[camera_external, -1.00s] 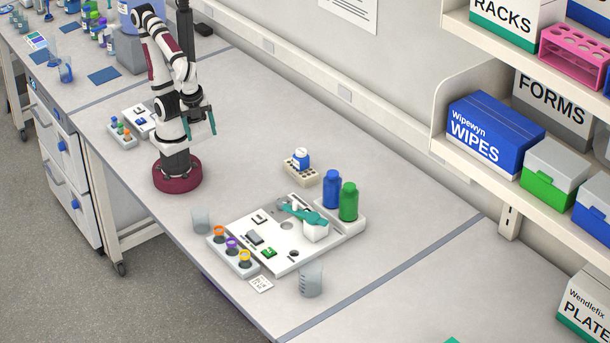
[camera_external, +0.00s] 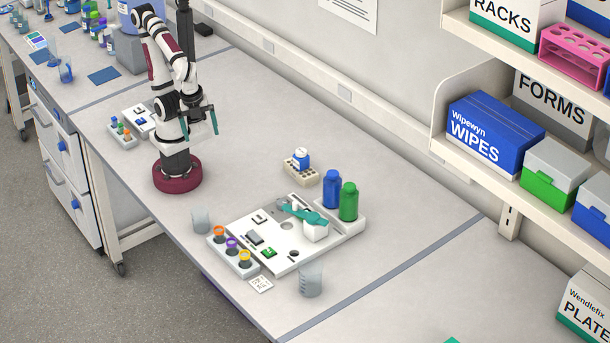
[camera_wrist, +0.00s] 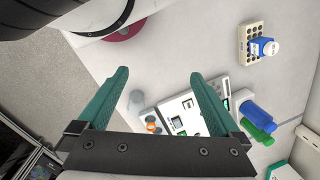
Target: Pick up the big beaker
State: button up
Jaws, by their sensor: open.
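The big beaker (camera_external: 311,279) is clear with graduation marks and stands upright on the bench, just off the front right corner of the white tray. A smaller clear beaker (camera_external: 201,221) stands at the tray's left; it also shows in the wrist view (camera_wrist: 136,98), between my fingers. I cannot make out the big beaker in the wrist view. My gripper (camera_external: 200,121) is raised above the bench near my base, well away from both beakers. In the wrist view my gripper (camera_wrist: 158,82) has its two teal fingers wide apart with nothing held.
The white tray (camera_external: 292,262) holds small parts and a teal tool (camera_external: 303,213). A rack with orange, purple and yellow vials (camera_external: 232,244) adjoins it. Blue (camera_external: 331,189) and green (camera_external: 348,202) bottles stand behind. A paper label (camera_external: 261,284) lies in front.

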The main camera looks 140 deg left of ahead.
aim_at(314, 287)
jog(key=w+d+n+t+h, duration=0.1)
jog(key=w+d+n+h, duration=0.9)
jog(key=w+d, duration=0.4)
jog(key=w+r+n+t, duration=0.1)
jog(key=w+n+t, duration=0.2)
jog(key=w+n, duration=0.65)
jog(key=w+a+f+n+t, duration=0.25)
jog(key=w+a+n, duration=0.2)
jog(key=w, duration=0.45)
jog(key=w+a+f+n+t, duration=0.2)
jog(key=w+a+n+t, duration=0.3)
jog(key=w, duration=0.4)
jog(key=w+a+f+n+y, duration=0.1)
jog(key=a+f+n, duration=0.1)
jog(key=f+n, duration=0.1)
jog(key=w+a+f+n+t+y, duration=0.1)
jog(key=w+a+f+n, duration=0.1)
jog(key=f, duration=0.3)
jog(key=w+a+f+n+y, duration=0.1)
jog(key=w+a+f+n, duration=0.1)
jog(key=f+n, duration=0.1)
jog(key=shift+a+f+n+y, duration=0.3)
jog(key=shift+f, duration=0.45)
jog(key=shift+t, duration=0.25)
jog(key=x, duration=0.7)
jog(key=shift+w+d+f, duration=0.1)
jog(key=shift+w+f, duration=0.15)
jog(key=c, duration=1.1)
